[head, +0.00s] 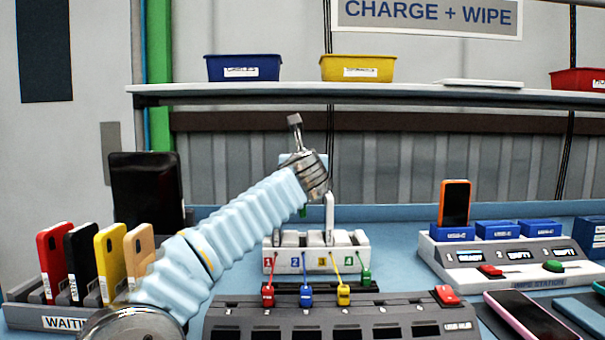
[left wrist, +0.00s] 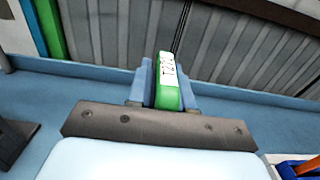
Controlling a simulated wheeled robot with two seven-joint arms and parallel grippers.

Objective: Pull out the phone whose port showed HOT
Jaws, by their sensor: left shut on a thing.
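My left gripper (left wrist: 167,88) is shut on a green phone (left wrist: 166,78) with a white label, its blue fingers on either side. In the head view my left arm reaches over the white charging dock (head: 290,262), numbered 1 to 4, and hides most of the gripper and phone. Only a sliver of green shows there. I cannot tell from these views whether the phone is clear of the dock. Red (head: 268,296), blue (head: 306,296), yellow (head: 343,295) and green (head: 366,278) plugs with cables are at the dock's front. My right gripper is out of view.
A rack (head: 65,322) at left holds several phones, with a black panel (head: 146,190) behind. A grey hub (head: 300,307) lies in front. The wipe station (head: 505,281) at right has an orange phone (head: 455,204) upright in it. A pink phone (head: 527,318) lies nearby.

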